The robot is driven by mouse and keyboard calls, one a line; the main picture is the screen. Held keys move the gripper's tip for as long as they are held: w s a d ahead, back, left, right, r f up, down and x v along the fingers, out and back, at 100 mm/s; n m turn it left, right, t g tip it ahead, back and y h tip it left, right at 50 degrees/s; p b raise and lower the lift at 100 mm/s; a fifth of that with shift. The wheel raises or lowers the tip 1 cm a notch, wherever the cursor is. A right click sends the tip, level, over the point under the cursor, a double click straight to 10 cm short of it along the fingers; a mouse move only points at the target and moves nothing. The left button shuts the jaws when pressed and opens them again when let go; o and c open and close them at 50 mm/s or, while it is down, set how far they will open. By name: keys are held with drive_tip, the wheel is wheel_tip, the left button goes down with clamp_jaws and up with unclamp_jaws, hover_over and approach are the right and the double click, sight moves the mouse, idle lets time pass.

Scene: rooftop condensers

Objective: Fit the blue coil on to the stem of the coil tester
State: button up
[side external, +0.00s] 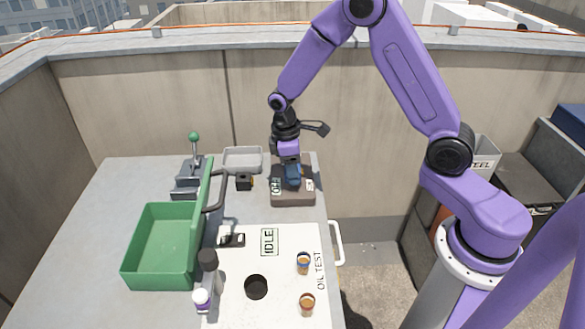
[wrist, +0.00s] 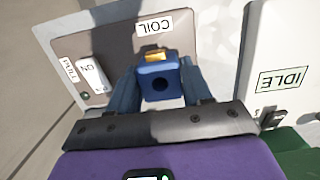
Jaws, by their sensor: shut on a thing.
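My gripper (side external: 291,178) is shut on the blue coil (wrist: 158,88). In the wrist view the coil sits between my two fingers, with a dark round hole facing the camera and a brass-coloured piece at its far side. The coil tester (side external: 293,200) is a grey-brown box at the back right of the table. My fingers and the coil are over its top. The wrist view shows the tester's plate (wrist: 60,42) with a COIL label, a dark patch and a white switch (wrist: 92,75). The stem is hidden, and I cannot tell whether the coil touches it.
A small black block (side external: 244,182) and a grey tray (side external: 242,158) stand left of the tester. A green bin (side external: 160,245) and a lever with a green knob (side external: 194,137) are further left. A white board (side external: 270,275) with small parts lies in front. A parapet wall runs behind.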

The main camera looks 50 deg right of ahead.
drive_tip(key=shift+f, duration=1.3)
idle(0.9)
drive_tip(key=o, duration=1.3)
drive_tip(key=r, duration=0.5)
drive_tip(key=w+a+r, duration=0.1)
drive_tip(key=r, duration=1.1)
drive_tip(key=shift+w+a+r, duration=0.2)
drive_tip(key=shift+w+a, duration=0.05)
drive_tip(key=s+n, duration=0.1)
drive_tip(key=s, duration=0.9)
drive_tip(key=s+a+n+y, duration=0.1)
drive_tip(key=s, duration=0.9)
drive_tip(key=s+n+t, duration=0.1)
drive_tip(key=s, duration=0.9)
drive_tip(key=shift+s+a+f+n, duration=0.2)
drive_tip(key=shift+a+f+n, duration=0.1)
drive_tip(key=shift+a+f, duration=0.1)
